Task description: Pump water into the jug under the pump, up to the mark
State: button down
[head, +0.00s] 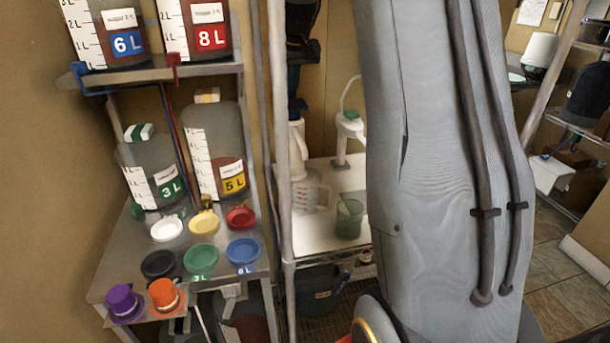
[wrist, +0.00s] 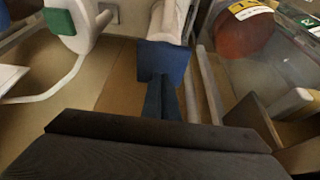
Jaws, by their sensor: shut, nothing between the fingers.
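The jug (head: 309,194) is clear with red marks and stands on the white table top; its water level is too small to tell. A white pump (head: 297,132) rises beside and above it, partly behind a shelf post. My gripper (head: 296,106), dark with blue fingers, is shut and points down at the top of this pump. In the wrist view my blue fingers (wrist: 162,62) are together, with a white part of the pump (wrist: 168,20) just beyond them. Whether they touch it I cannot tell.
A white dispenser with a green top (head: 350,122) and a green cup (head: 349,219) stand right of the jug. A grey post (head: 281,150) stands close to the gripper.

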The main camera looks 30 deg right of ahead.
aim_at(292, 103)
jog(key=shift+f, duration=0.1)
dwell(0.3)
jog(key=shift+f+b, duration=0.9)
jog(key=shift+f, duration=1)
jog(key=shift+r, duration=0.15)
jog(key=shift+r+p, duration=1.4)
jog(key=shift+r, duration=0.45)
jog(key=shift+r+p, duration=1.65)
jog(key=shift+r, duration=0.85)
